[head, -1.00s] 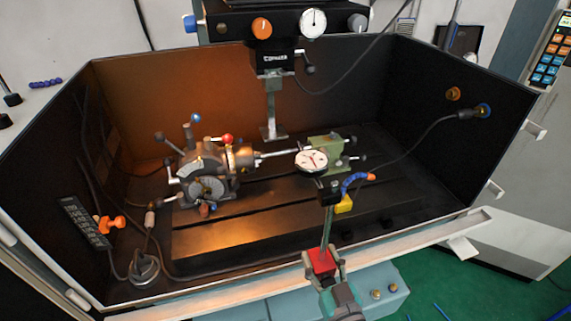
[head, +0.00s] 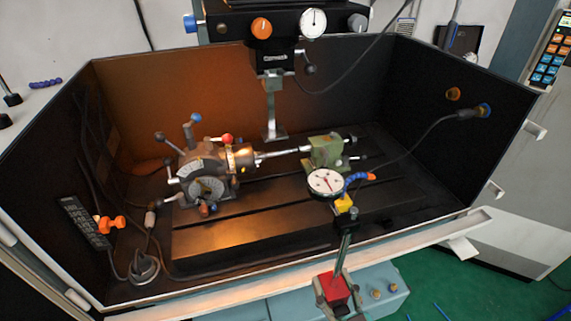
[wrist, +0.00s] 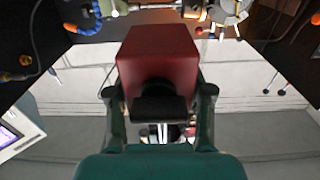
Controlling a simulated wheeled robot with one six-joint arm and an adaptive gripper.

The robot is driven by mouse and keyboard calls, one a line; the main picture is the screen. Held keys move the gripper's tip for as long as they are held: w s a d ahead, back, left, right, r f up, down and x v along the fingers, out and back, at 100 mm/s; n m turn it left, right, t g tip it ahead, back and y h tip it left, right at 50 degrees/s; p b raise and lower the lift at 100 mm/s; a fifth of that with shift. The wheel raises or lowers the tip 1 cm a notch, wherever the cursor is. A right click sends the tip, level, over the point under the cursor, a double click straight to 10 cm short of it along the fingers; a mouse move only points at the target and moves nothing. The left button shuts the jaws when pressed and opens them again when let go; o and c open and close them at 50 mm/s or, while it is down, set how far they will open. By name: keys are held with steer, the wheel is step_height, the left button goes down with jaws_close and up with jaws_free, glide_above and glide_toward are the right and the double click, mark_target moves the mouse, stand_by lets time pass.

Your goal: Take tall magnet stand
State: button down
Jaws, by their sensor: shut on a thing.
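The tall magnet stand has a red block base (head: 335,287), a thin upright post (head: 343,252) and a round white dial (head: 325,182) at its top. My gripper (head: 335,298) is shut on the red base, at the front of the machine, outside the tray's front rim. In the wrist view the red base (wrist: 160,65) sits between the two fingers (wrist: 158,100). The post is hidden there behind the base. In the head view the post leans slightly, and the dial appears in front of the green tailstock.
The tray's pale front rim (head: 240,280) runs just behind the held base. A spindle tool (head: 271,110) hangs above. A teal cabinet (head: 385,300) stands at the front.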

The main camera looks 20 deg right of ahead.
mark_target(340, 299)
steer(key=shift+s+r, duration=0.15)
steer(key=shift+s, duration=0.75)
steer(key=shift+s+r, duration=0.15)
steer(key=shift+s, duration=0.7)
steer(key=shift+f, duration=0.2)
steer(key=shift+s+r, duration=0.1)
